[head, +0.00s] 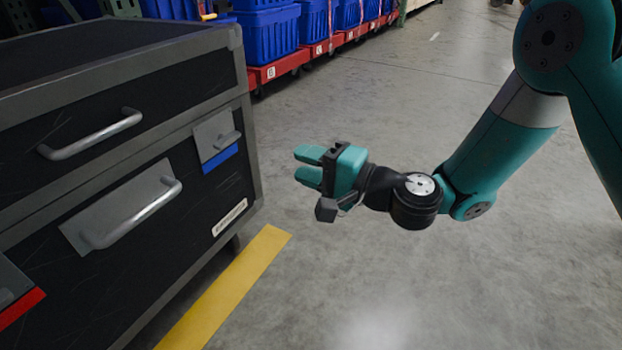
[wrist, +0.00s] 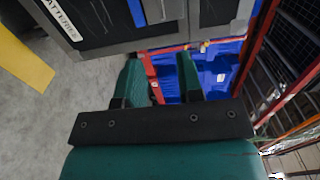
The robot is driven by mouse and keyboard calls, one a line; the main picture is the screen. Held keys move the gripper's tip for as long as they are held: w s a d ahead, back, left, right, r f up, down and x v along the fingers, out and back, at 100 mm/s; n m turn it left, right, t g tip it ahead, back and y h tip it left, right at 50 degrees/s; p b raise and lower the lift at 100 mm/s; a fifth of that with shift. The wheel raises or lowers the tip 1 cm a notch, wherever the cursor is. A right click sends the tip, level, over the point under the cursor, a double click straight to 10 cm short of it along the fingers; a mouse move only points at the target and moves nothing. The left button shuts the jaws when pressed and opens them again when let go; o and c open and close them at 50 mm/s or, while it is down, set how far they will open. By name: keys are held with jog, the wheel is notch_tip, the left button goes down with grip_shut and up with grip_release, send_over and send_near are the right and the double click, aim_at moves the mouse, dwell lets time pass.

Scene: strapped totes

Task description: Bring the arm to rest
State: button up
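My gripper (head: 308,168) is held out in the air over the floor in the head view, to the right of a dark cabinet and apart from it. Its two teal fingers point left toward the cabinet. In the wrist view the two fingers (wrist: 162,82) stand apart with a gap between them, and nothing is held in it. My teal arm reaches in from the upper right of the head view, bent at the elbow.
The dark cabinet (head: 110,130) with metal handles (head: 140,212) fills the left. Blue totes (head: 268,32) on red dollies (head: 278,68) line the back. A yellow floor stripe (head: 226,288) runs beside the cabinet. The grey floor (head: 360,290) around my arm is clear.

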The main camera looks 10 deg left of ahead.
jog(key=shift+s+d, duration=0.15)
jog(key=shift+d, duration=0.05)
jog(key=s+d+r+n+g+h+p, duration=0.1)
jog(key=s+r+n+g+p, duration=0.3)
jog(key=r, duration=0.4)
jog(key=s+d+r+n+g+h+p, duration=0.1)
jog(key=s+r+n+g+p, duration=0.1)
jog(key=s+r+n+p, duration=0.35)
jog(key=s+d+r+n+h+p, duration=0.1)
jog(key=s+d+r+h+p, duration=0.5)
jog(key=d+r, duration=0.25)
jog(key=s+d+r+n+h+p, duration=0.1)
jog(key=s+d+r+h+p, duration=0.4)
jog(key=d+r+p, duration=0.4)
notch_tip(320, 180, up, 35)
jog(key=d+p, duration=0.1)
jog(key=p, duration=3.4)
jog(key=shift+s+g+y, duration=0.3)
jog(key=shift+s+g, duration=0.1)
